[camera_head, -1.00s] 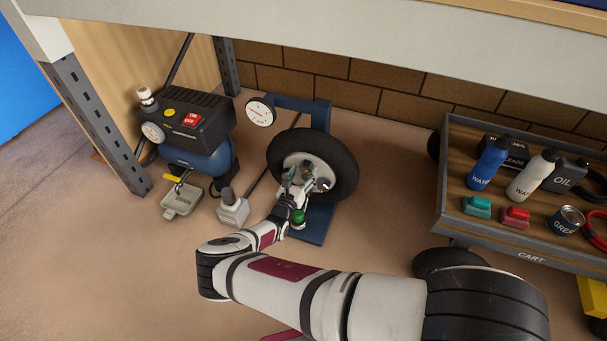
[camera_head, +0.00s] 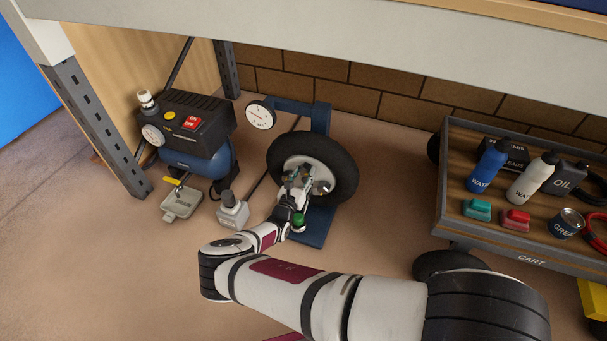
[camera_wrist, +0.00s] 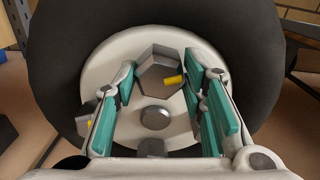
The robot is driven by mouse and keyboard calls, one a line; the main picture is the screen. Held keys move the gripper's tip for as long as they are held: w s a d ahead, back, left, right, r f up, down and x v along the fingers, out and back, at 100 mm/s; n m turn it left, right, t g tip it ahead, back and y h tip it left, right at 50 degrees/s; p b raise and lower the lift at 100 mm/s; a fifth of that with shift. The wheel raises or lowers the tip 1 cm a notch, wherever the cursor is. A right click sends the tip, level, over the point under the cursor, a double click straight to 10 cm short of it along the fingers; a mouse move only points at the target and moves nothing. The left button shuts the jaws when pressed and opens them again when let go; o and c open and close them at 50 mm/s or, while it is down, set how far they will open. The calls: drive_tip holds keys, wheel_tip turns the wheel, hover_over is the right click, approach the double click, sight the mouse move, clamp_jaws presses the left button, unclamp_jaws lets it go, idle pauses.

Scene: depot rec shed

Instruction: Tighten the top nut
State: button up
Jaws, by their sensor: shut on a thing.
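The wheel (camera_head: 343,160) has a black tyre and a pale hub and stands upright in a blue stand (camera_head: 320,118). In the wrist view, the large grey hexagonal top nut (camera_wrist: 158,70) has a yellow mark pointing right. My gripper (camera_wrist: 160,78) has teal-padded fingers on both sides of this nut and is shut on it. Another nut (camera_wrist: 88,118) with a yellow mark is partly hidden behind the left finger. A round grey centre cap (camera_wrist: 155,117) lies below the top nut. In the head view, my gripper (camera_head: 297,182) covers much of the hub.
A dial gauge (camera_head: 260,115) is at the stand's upper left. A blue and black compressor (camera_head: 190,135) and a small grey-white block (camera_head: 232,210) stand left of the wheel. A cart (camera_head: 490,244) with bottles is at right. A shelf beam (camera_head: 400,50) crosses above. Floor at front left is clear.

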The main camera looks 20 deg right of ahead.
drive_tip(key=m+p, duration=0.1)
drive_tip(key=m, duration=0.4)
drive_tip(key=shift+p, duration=0.35)
drive_tip(key=m, duration=0.5)
drive_tip(key=shift+m, duration=0.4)
drive_tip(key=m+p, duration=0.1)
drive_tip(key=m, duration=0.4)
drive_tip(key=shift+s+f+m, duration=0.1)
drive_tip(key=shift+m, duration=0.2)
drive_tip(key=m, duration=0.5)
drive_tip(key=shift+d, duration=0.1)
drive_tip(key=shift+m, duration=0.3)
drive_tip(key=o, duration=1.2)
drive_tip(key=shift+f, duration=0.1)
drive_tip(key=shift+c, duration=0.2)
